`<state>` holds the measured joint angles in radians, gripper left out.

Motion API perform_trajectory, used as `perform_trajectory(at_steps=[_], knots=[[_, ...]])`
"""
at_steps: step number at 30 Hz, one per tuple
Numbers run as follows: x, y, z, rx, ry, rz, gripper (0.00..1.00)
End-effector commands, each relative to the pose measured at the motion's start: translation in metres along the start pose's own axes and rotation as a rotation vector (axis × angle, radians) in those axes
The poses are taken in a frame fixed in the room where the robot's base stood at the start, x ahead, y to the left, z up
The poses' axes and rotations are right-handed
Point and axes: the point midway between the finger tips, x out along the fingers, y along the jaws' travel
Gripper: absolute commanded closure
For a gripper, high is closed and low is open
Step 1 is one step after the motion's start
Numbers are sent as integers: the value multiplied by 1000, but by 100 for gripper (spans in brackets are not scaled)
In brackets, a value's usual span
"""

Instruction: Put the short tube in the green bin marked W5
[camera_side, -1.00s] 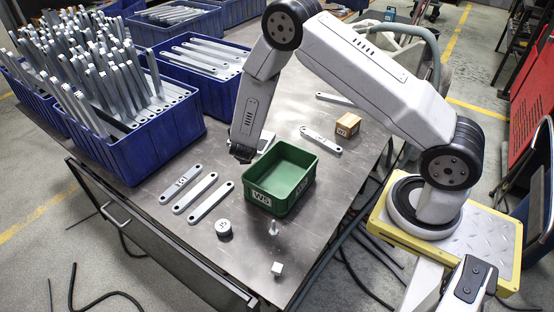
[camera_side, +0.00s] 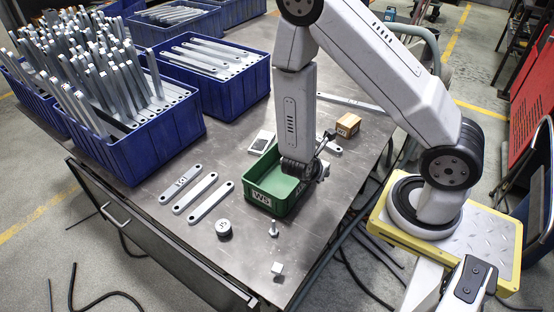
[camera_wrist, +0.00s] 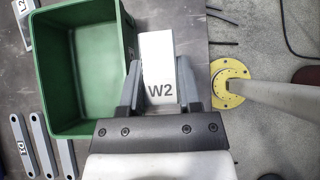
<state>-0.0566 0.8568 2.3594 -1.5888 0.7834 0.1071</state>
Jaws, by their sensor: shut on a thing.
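My gripper (camera_wrist: 158,92) is shut on a pale grey, straight-sided piece marked W2, which I take to be the short tube (camera_wrist: 157,55). It sticks out past the fingertips in the wrist view. The green bin (camera_side: 273,204) marked W5 stands on the table, and its inside looks empty where it shows. In the side view my gripper (camera_side: 312,168) is at the bin's right side and hides part of its rim. In the wrist view the bin (camera_wrist: 47,70) is just left of the fingers. The tube is mostly hidden in the side view.
Flat bars (camera_side: 195,194) lie left of the bin. A labelled round piece (camera_side: 224,229), a bolt (camera_side: 273,230) and a small cube (camera_side: 278,268) stand in front. A brown box (camera_side: 347,125) is behind right. Blue crates (camera_side: 150,150) of bars fill the back left.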

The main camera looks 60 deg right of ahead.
Motion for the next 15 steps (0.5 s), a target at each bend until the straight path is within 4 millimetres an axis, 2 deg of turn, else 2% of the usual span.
perform_trajectory(at_steps=[8, 15], knots=[[4, 6, -1, 1, 0, -1, 100], [18, 33, -4, 1, 0, -1, 100]])
